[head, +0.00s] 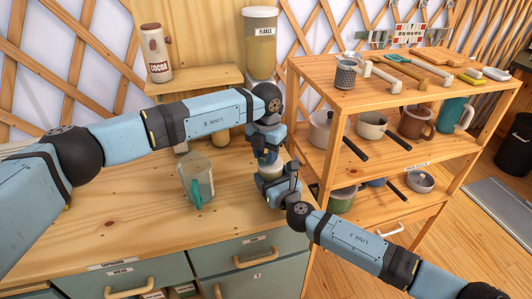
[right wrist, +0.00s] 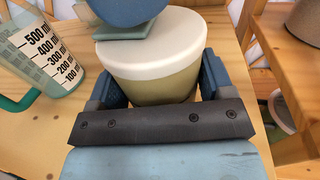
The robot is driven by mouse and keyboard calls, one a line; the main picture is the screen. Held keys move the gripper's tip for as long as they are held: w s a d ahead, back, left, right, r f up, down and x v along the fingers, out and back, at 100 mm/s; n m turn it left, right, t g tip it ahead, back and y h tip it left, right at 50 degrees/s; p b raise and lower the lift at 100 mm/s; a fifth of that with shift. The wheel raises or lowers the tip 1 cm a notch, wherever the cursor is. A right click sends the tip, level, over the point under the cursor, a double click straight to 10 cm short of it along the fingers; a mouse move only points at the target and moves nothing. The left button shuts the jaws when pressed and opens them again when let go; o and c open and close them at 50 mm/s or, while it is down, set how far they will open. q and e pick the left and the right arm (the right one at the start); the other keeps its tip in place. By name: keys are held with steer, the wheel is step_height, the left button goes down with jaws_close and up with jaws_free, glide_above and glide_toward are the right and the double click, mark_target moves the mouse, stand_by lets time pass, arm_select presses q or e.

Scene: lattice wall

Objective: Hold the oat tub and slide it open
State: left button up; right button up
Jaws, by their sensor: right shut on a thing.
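The tub (head: 270,171) stands at the right end of the wooden worktop, with a cream-white lid (right wrist: 165,50) over a dull olive body (right wrist: 155,91). I see no label on it. The lid sits on the tub, level and with no visible gap. My right gripper (right wrist: 155,82) is shut on the tub's body, one finger on each side. My left gripper (head: 268,154) hangs directly above the lid. In the right wrist view a flat pale-green pad of it (right wrist: 124,29) is at the lid's far left edge; contact is unclear. Its jaw opening is hidden.
A measuring jug (head: 197,178) with a teal handle stands left of the tub. Shelving (head: 350,98) with mugs, pans and tools is close on the right. A flakes jar (head: 260,42) and cocoa canister (head: 156,53) stand behind. The worktop's left front is clear.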

arm_select(q)
jaws_close()
steer(key=shift+w+d, duration=0.2)
steer(key=shift+d, duration=0.55)
steer(key=shift+w+d, duration=0.15)
steer(key=shift+d, duration=0.55)
steer(key=shift+o, duration=2)
jaws_free()
steer(key=shift+a, duration=0.1)
step_height(320, 180, up, 12)
arm_select(e)
steer(key=o, duration=0.9)
